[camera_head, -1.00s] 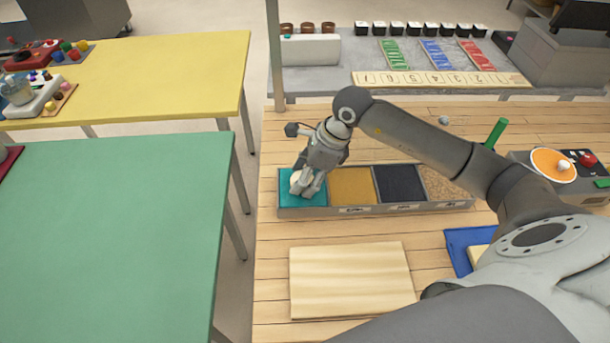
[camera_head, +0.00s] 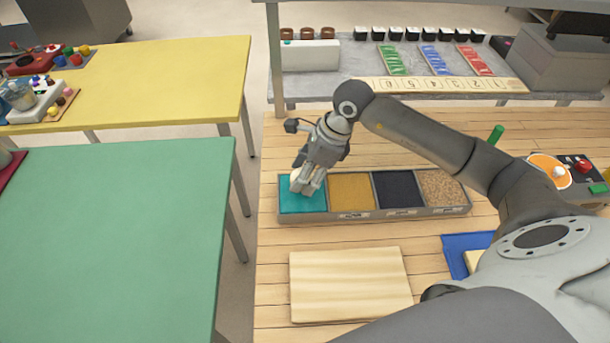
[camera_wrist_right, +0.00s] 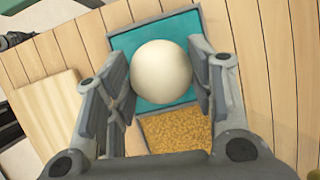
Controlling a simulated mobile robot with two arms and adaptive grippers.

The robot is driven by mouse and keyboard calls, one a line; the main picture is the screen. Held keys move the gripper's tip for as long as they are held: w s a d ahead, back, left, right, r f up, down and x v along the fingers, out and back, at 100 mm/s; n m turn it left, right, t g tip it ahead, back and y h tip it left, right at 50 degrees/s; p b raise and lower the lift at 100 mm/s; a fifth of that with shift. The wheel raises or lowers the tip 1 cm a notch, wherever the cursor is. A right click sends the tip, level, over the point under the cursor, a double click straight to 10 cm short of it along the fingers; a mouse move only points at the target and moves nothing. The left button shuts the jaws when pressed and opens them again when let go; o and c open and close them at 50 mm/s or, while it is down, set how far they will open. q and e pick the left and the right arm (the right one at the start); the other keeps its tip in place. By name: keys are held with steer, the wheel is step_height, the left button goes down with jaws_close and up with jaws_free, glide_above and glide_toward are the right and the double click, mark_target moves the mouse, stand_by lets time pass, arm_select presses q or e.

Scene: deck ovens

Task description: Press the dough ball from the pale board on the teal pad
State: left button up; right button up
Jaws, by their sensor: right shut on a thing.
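The dough ball (camera_wrist_right: 161,76) is round and off-white. My right gripper (camera_head: 303,187) is shut on it, with one finger on each side in the right wrist view (camera_wrist_right: 160,88). The ball also shows in the head view (camera_head: 295,181), partly hidden by the fingers. It is over the teal pad (camera_head: 302,205), the leftmost compartment of a grey tray. Whether the ball touches the pad is hard to tell. The pale board (camera_head: 350,284) lies bare in front of the tray. My left gripper is not in view.
The grey tray (camera_head: 372,214) also holds a mustard pad (camera_head: 351,192), a dark pad (camera_head: 398,188) and a speckled tan pad (camera_head: 440,187). A blue tray (camera_head: 460,248) lies right of the board. An orange disc (camera_head: 549,168) is farther right.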

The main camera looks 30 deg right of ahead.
steer(key=shift+r+p, duration=1)
steer(key=shift+r, duration=1.2)
